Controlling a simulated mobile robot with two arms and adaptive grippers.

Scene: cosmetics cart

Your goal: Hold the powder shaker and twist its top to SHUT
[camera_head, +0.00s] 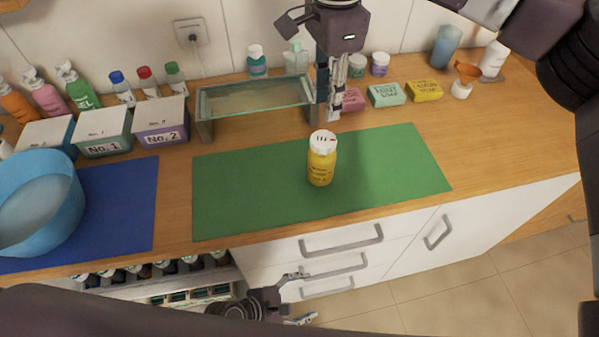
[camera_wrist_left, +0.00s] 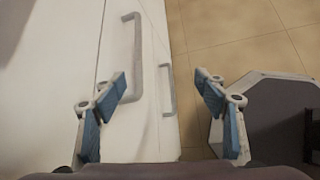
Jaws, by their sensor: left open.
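The powder shaker (camera_head: 321,166) is a yellow bottle with a white top that bears small dark marks and a bit of red. It stands upright on the green mat (camera_head: 235,205), with no gripper touching it. My left gripper (camera_head: 302,297) is low in front of the cabinet drawers, below the counter edge. In the left wrist view it is open and empty (camera_wrist_left: 163,92), facing a drawer front and the floor. My right gripper (camera_head: 329,108) points down behind the shaker, near the glass shelf's right end. Its fingers look close together, and their gap is unclear.
A glass shelf (camera_head: 255,97) and several soap bars, such as the yellow one (camera_head: 424,90), stand behind the mat. Numbered boxes (camera_head: 103,133) and a blue bowl (camera_head: 38,205) are on the left. Drawer handles (camera_head: 341,241) stick out below the counter. The mat around the shaker is clear.

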